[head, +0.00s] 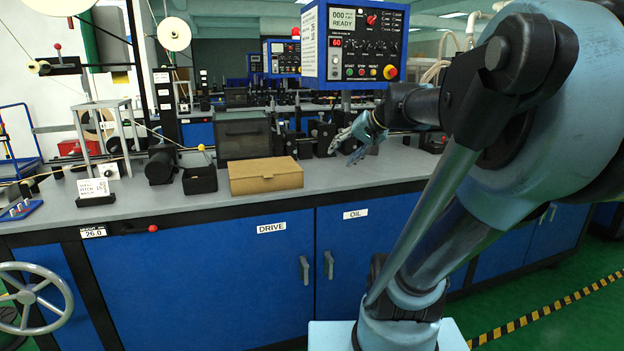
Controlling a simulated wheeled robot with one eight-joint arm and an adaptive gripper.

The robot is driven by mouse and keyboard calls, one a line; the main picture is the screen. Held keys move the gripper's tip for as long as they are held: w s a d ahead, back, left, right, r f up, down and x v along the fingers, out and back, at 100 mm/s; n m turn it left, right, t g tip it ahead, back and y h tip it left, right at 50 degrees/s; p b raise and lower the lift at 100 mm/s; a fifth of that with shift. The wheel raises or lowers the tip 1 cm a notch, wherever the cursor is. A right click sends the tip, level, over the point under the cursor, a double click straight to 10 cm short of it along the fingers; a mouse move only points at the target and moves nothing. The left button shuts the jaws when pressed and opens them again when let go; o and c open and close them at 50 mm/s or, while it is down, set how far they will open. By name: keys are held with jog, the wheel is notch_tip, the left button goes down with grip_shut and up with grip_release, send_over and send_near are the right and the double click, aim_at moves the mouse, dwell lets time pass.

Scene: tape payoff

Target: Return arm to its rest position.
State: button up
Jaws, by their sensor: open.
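My gripper (346,147) is at the end of my arm, above the right part of the grey bench top. Its fingers point left and slightly down, and they are open with nothing seen between them. My arm comes in from the right side of the picture and covers part of the bench and the machinery behind it. The gripper appears apart from the bench surface and from the cardboard box (266,175), which sits to its left.
The bench (330,180) has blue cabinets below. Dark machine blocks (242,140) stand behind the box. A black tray (200,180) and a tape machine are left. Striped floor tape (545,310) lies right.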

jog(key=s+d+f+n+g+h, duration=0.1)
jog(key=s+d+f+g+h, duration=0.1)
jog(key=s+f, duration=0.8)
jog(key=s+d+f+n+g+h, duration=0.1)
jog(key=s+d+f+g+h, duration=0.2)
jog(key=s+d+f, duration=0.4)
jog(key=s+f+h, duration=0.1)
jog(key=s+f, duration=0.2)
jog(key=f, duration=0.3)
jog(key=shift+s+f, duration=0.2)
jog(key=shift+s, duration=0.05)
jog(key=shift+w+f, duration=0.2)
jog(key=shift+w, duration=0.3)
